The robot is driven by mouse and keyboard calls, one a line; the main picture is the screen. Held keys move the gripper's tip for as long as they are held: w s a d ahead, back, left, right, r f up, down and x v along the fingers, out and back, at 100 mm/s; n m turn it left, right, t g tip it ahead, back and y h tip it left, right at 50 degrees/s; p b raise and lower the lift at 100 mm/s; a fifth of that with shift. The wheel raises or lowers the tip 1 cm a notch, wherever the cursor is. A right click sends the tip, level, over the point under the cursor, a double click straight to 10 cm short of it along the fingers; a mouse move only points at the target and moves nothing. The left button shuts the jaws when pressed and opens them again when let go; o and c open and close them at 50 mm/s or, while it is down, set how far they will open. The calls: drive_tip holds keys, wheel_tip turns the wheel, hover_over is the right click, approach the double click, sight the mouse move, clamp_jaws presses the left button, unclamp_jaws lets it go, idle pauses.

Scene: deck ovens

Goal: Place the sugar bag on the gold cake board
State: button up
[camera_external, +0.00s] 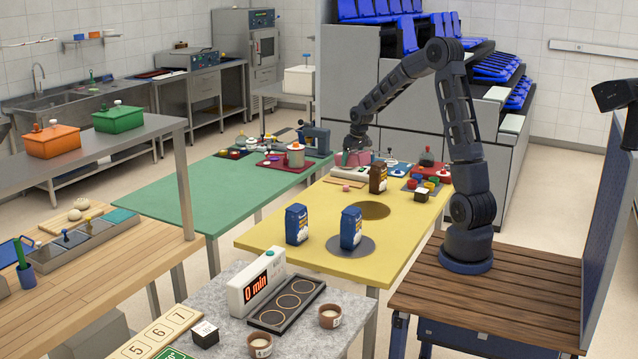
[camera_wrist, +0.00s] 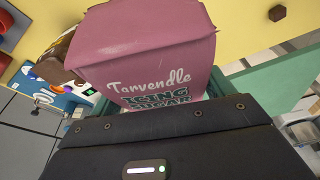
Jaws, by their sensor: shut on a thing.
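The pink sugar bag (camera_external: 355,158), lettered "Icing Sugar", is at the far part of the yellow table, over or on a white flat device (camera_external: 347,173); I cannot tell whether it touches it. My gripper (camera_external: 355,147) is shut on the bag from above. The gold cake board (camera_external: 371,210) is a bare round disc on the yellow table, nearer the camera than the bag.
Coloured trays with small items (camera_external: 427,185) lie at the right.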

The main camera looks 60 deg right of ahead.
sight(365, 161)
drive_tip(key=s+m+g+y, duration=0.1)
drive_tip(key=s+m, duration=0.1)
drive_tip(key=m, duration=0.1)
drive_tip(key=s+m+g+y, duration=0.1)
drive_tip(key=m, duration=0.2)
drive_tip(key=s+a+m+g+y, duration=0.1)
drive_tip(key=s+m, duration=0.1)
drive_tip(key=shift+s+f+m+g, duration=0.3)
drive_tip(key=shift+m+g, duration=0.1)
drive_tip(key=m, duration=0.1)
drive_tip(key=s+m+y, duration=0.1)
drive_tip(key=m+y, duration=0.1)
drive_tip(key=shift+s+a+r, duration=0.15)
drive_tip(key=shift+a+r, duration=0.05)
drive_tip(key=shift+a, duration=0.05)
drive_tip(key=s+r+m+t+y, duration=0.3)
drive_tip(key=r+m+t+y, duration=0.2)
drive_tip(key=m+t, duration=0.6)
drive_tip(key=shift+m+g, duration=0.4)
wheel_tip(365, 161, down, 20)
drive_tip(key=shift+s+r, duration=0.1)
drive_tip(key=shift+r, duration=0.15)
drive_tip(key=shift+f, duration=0.1)
drive_tip(key=o, duration=1.7)
